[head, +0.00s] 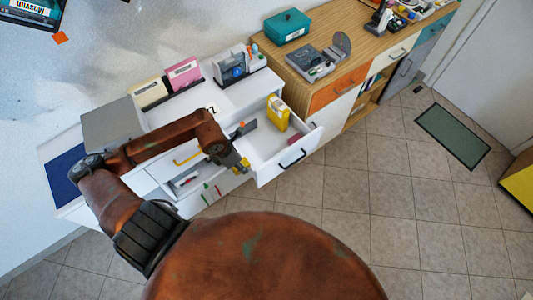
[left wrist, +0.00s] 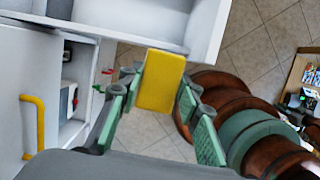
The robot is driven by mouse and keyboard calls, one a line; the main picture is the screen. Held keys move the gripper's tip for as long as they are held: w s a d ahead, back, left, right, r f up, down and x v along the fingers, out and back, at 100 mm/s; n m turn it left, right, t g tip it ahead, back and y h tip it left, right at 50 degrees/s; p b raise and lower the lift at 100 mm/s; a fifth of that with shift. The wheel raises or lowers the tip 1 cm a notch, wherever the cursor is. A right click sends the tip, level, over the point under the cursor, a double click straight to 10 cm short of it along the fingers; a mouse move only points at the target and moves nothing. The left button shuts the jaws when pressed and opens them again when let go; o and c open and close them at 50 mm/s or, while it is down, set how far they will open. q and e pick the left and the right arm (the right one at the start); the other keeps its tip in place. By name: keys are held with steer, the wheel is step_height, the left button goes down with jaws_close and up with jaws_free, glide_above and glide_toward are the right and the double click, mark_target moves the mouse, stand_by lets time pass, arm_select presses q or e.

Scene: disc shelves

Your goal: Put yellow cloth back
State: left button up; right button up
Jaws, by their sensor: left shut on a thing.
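The yellow cloth (left wrist: 163,80) shows in the left wrist view as a folded block between the green finger pads of my left gripper (left wrist: 160,88). The gripper is shut on it. In the head view my left gripper (head: 241,163) is at the left front side of an open white drawer (head: 275,165), with only a little yellow showing at its fingers. The drawer's white wall also shows at the top of the left wrist view (left wrist: 148,18), beyond the cloth. My right gripper is in neither view.
In the drawer stand a yellow container (head: 278,113), a dark item and a pinkish item (head: 297,138). Beside it is a white cabinet with a yellow handle (left wrist: 35,125) and an open compartment. A wooden sideboard (head: 300,80) stands to the right.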

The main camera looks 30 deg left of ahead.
arm_select(q)
steer(key=shift+w+f, duration=0.1)
steer(key=shift+w, duration=0.2)
steer(key=w+d+f, duration=0.1)
steer(key=w+f, duration=0.3)
steer(key=w, duration=0.5)
steer(key=b, duration=0.2)
glide_toward(264, 157)
steer(key=shift+w+d+f+n, duration=0.2)
steer(key=shift+d+f+n, duration=0.15)
steer(key=shift+f, duration=0.25)
steer(key=shift+w+d+f, duration=0.1)
steer(key=shift+w+f, duration=0.45)
steer(key=shift+f, duration=0.1)
steer(key=shift+s+a+x, duration=0.1)
steer(key=shift+x, duration=0.75)
steer(key=shift+s+a+x, duration=0.1)
steer(key=shift+s+x, duration=0.05)
steer(key=shift+x, duration=0.65)
steer(key=shift+f, duration=0.2)
steer(key=o, duration=1.1)
